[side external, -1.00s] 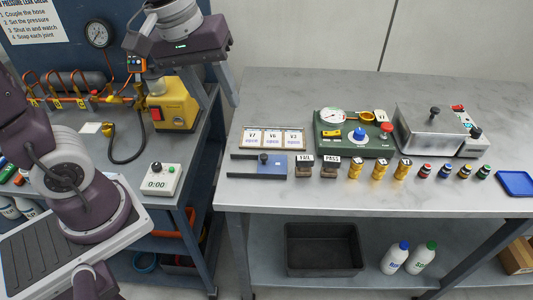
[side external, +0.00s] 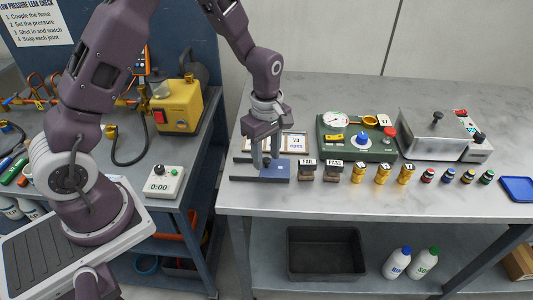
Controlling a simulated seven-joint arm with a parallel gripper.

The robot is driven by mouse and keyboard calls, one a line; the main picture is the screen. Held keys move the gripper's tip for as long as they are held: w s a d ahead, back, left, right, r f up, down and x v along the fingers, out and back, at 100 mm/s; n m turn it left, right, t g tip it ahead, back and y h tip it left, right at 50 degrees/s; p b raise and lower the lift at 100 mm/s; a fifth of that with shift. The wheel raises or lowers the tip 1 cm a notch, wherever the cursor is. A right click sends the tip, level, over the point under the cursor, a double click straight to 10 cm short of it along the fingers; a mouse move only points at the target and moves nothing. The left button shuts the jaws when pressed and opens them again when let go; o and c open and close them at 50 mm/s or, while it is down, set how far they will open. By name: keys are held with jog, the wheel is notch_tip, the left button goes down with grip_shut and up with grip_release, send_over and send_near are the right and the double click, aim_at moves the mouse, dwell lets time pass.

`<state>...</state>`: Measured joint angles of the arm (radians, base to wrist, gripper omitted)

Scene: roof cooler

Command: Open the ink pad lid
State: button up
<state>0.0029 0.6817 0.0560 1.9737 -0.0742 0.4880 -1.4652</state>
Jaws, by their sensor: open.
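The ink pad (side external: 243,171) is a flat blue case near the front left corner of the grey metal bench. In the side external view its lid looks shut, with a small dark knob near its middle. My gripper (side external: 266,163) points down over the pad, its two fingers open on either side of the knob. The fingertips are close to the lid; whether they touch it I cannot tell. My gripper partly hides the knob and the framed card holder (side external: 295,143) behind.
Two stamps (side external: 307,170) marked FAIL and PASS stand just right of the pad. Several brass cylinders (side external: 358,173) and small bottles follow in a row. A green gauge unit (side external: 350,150) and a steel box (side external: 430,145) stand behind. A blue tray (side external: 517,188) lies at far right.

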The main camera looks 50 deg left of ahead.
grip_shut()
dwell(1.4)
